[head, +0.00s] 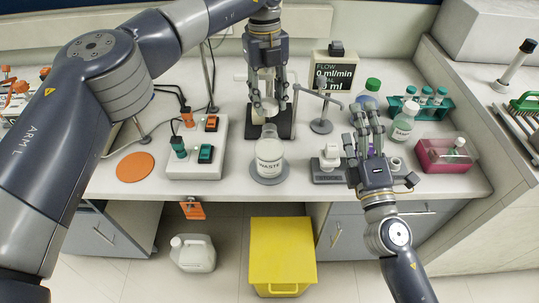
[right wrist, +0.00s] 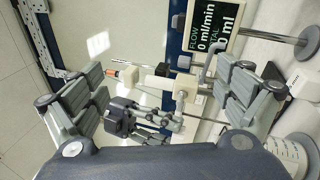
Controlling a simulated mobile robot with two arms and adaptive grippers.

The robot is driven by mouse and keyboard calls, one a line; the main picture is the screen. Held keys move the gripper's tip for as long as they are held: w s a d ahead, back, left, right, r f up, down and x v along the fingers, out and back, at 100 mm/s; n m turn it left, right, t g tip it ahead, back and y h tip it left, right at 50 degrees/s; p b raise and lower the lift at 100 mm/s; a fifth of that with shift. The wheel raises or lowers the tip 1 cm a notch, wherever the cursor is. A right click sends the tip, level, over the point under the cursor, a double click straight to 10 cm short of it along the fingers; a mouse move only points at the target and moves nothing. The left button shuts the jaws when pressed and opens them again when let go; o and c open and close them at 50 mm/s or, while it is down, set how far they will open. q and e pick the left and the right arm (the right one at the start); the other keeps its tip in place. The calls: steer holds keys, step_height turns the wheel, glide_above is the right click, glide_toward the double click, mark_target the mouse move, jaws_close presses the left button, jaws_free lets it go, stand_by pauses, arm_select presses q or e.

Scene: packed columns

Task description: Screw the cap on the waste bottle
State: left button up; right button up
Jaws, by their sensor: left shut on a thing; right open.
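My left gripper (head: 267,98) comes down from above, behind the bottle. My right gripper (head: 364,116) is open and empty, to the right of the bottle. Its spread fingers also show in the right wrist view (right wrist: 160,78), with nothing gripped between them.
A flow display (head: 334,75) and a thin stand (head: 321,125) are behind, between the grippers. A switch box (head: 197,145) and an orange disc (head: 135,167) lie left. A yellow bin (head: 282,252) stands below.

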arm_select(q)
steer(key=shift+w, duration=0.1)
arm_select(e)
steer(key=a+f+n+g+y, duration=0.25)
steer(key=a+n+y, duration=0.3)
steer(key=n, duration=0.35)
steer(key=a+f+n+g+y, duration=0.1)
steer(key=a+n+g+y, duration=0.4)
steer(key=n, duration=0.3)
arm_select(q)
steer(key=shift+n, duration=0.3)
arm_select(e)
steer(key=n+g+h, duration=0.3)
steer(key=n+g, duration=0.1)
steer(key=n, duration=0.3)
glide_toward(269, 152)
step_height(269, 152, down, 3)
steer(key=w+d, duration=0.1)
steer(key=w, duration=0.1)
steer(key=shift+d, duration=0.2)
steer(key=x, duration=1.2)
steer(key=shift+c, duration=0.4)
